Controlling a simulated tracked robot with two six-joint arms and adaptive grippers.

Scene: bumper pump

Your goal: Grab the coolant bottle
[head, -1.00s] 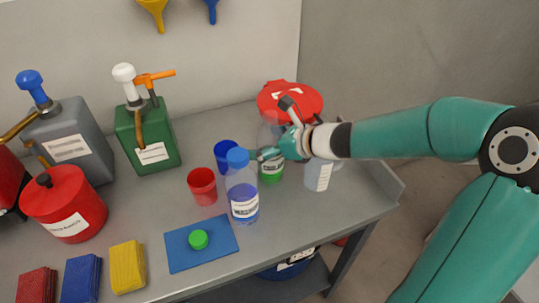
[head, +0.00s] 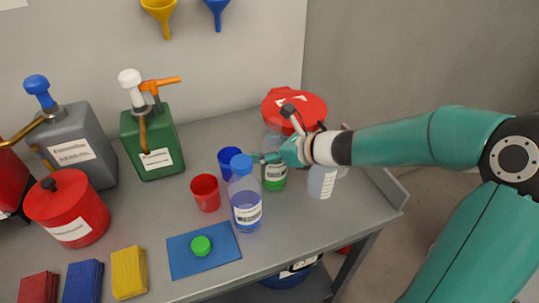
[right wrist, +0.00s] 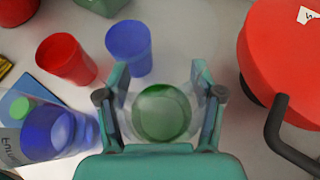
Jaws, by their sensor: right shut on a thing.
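A clear bottle with green liquid (head: 275,178) stands upright and uncapped at the right part of the bench. My right gripper (head: 268,158) is shut around its upper body from the right. In the right wrist view the fingers (right wrist: 160,85) lie on both sides of the bottle, with the green liquid (right wrist: 162,112) seen through its top. A second clear bottle with blue liquid and a blue cap (head: 245,208) stands to its left and nearer. The label print is too small to read. My left gripper is out of view.
A blue cup (head: 229,160) and a red cup (head: 206,192) stand left of the held bottle. A red-lidded container (head: 294,103) is close behind, a whitish bottle (head: 321,182) close right. A green cap (head: 201,246) lies on a blue mat (head: 182,263). Pump cans stand left.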

